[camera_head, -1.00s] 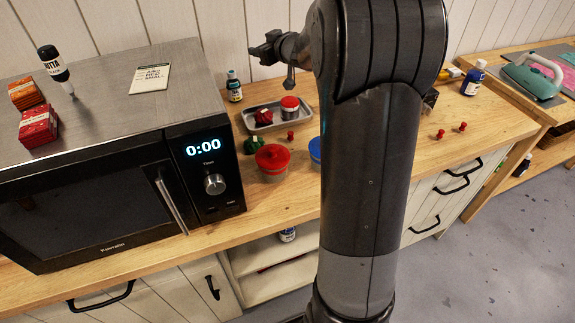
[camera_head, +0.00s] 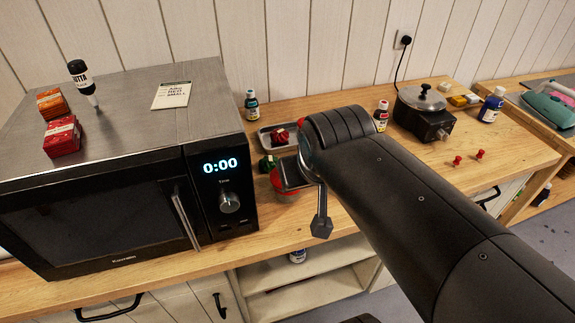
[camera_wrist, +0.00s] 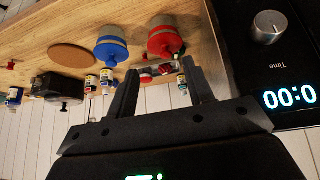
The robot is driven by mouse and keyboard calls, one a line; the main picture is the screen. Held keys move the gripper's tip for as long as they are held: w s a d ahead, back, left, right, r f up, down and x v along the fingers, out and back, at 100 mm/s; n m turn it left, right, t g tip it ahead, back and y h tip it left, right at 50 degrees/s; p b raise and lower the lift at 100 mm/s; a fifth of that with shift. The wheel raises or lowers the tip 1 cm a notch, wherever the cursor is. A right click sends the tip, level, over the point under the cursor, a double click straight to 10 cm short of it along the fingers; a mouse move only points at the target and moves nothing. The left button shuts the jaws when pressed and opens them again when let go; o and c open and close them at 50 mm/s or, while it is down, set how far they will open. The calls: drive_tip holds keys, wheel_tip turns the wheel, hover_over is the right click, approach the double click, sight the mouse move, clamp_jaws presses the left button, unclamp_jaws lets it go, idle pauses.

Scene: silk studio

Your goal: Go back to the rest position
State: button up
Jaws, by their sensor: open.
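In the head view my arm comes in from the lower right. My gripper (camera_head: 306,200) hangs in front of the counter, to the right of the microwave (camera_head: 228,200), and partly covers the red-lidded jar (camera_head: 284,196). In the wrist view my gripper (camera_wrist: 166,78) has its two fingers spread, with nothing held between them. That view is turned over, with the counter above the wall. The red-lidded jar (camera_wrist: 163,42) and a blue-lidded jar (camera_wrist: 110,50) stand beyond the fingers. The blue-lidded jar is hidden in the head view.
A tray (camera_head: 268,138) and teal bottle (camera_head: 251,105) stand behind my gripper. A lidded pot (camera_head: 422,105), blue bottle (camera_head: 491,105) and red pins (camera_head: 468,158) are farther right. An open shelf (camera_head: 300,285) is below.

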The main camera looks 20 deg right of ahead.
drive_tip(key=s, duration=0.1)
drive_tip(key=s+a+f, duration=0.1)
drive_tip(key=s, duration=0.1)
drive_tip(key=shift+s+a+f+g+y, duration=0.15)
drive_tip(key=shift+a+g+y, duration=0.15)
drive_tip(key=shift+g+y, duration=0.1)
idle(1.1)
drive_tip(key=o, duration=0.5)
